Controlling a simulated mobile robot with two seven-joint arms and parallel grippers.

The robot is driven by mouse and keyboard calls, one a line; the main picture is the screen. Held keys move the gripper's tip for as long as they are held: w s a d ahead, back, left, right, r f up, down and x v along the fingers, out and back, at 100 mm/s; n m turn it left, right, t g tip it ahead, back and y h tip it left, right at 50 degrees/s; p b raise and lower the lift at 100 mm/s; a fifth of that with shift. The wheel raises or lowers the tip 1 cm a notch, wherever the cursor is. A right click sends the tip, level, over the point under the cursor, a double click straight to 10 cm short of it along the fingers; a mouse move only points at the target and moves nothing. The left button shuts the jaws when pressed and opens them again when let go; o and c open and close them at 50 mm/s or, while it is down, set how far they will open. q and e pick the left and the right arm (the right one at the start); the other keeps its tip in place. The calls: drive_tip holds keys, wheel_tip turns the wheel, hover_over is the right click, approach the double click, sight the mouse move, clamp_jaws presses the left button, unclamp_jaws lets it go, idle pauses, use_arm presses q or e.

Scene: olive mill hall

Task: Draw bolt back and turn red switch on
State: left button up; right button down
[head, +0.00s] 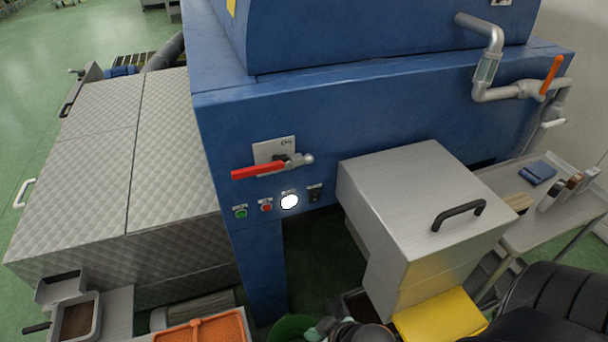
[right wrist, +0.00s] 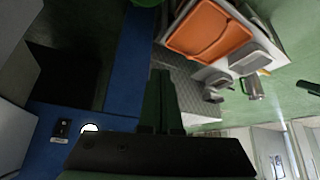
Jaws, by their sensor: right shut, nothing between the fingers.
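The red switch handle (head: 258,172) lies nearly level across a pale plate (head: 274,149) on the front of the blue machine. A silver piece with a round knob (head: 306,159), which looks like the bolt, is at the right end of this handle. I cannot tell how far the bolt is pushed in. My right gripper (right wrist: 161,75) is shut and empty in the right wrist view, apart from the handle and bolt, which do not show there. In the head view, only dark parts of my right arm show at the bottom. My left gripper is not in view.
Below the handle are a green button (head: 240,213), a red button (head: 266,207), a lit white lamp (head: 289,201) and a black switch (head: 315,194). A metal box (head: 405,185) juts out to the right. An orange crate (head: 205,330) stands low left.

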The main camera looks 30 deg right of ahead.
drive_tip(key=w+d+r+n+t+h+b, duration=0.1)
drive_tip(key=w+d+r+n+t+h, duration=0.2)
drive_tip(key=w+r, duration=0.5)
drive_tip(key=w+d+r+n+t+h+b, duration=0.1)
drive_tip(key=w+d+r+n+t+h, duration=0.3)
drive_tip(key=w+r, duration=0.4)
wheel_tip(320, 180, up, 5)
drive_tip(key=n+t+h, duration=0.1)
drive_tip(key=n+t, duration=0.1)
drive_tip(key=shift+n, duration=0.3)
drive_tip(key=shift+w+r, duration=0.1)
approach(302, 161)
drive_tip(key=w, duration=0.5)
drive_tip(key=shift+w+d+p, duration=0.3)
drive_tip(key=shift+d+p, duration=0.05)
drive_tip(key=shift+d, duration=0.4)
drive_tip(key=shift+w+d+f, duration=0.2)
drive_tip(key=shift+d+f, duration=0.05)
drive_tip(key=shift+d, duration=0.3)
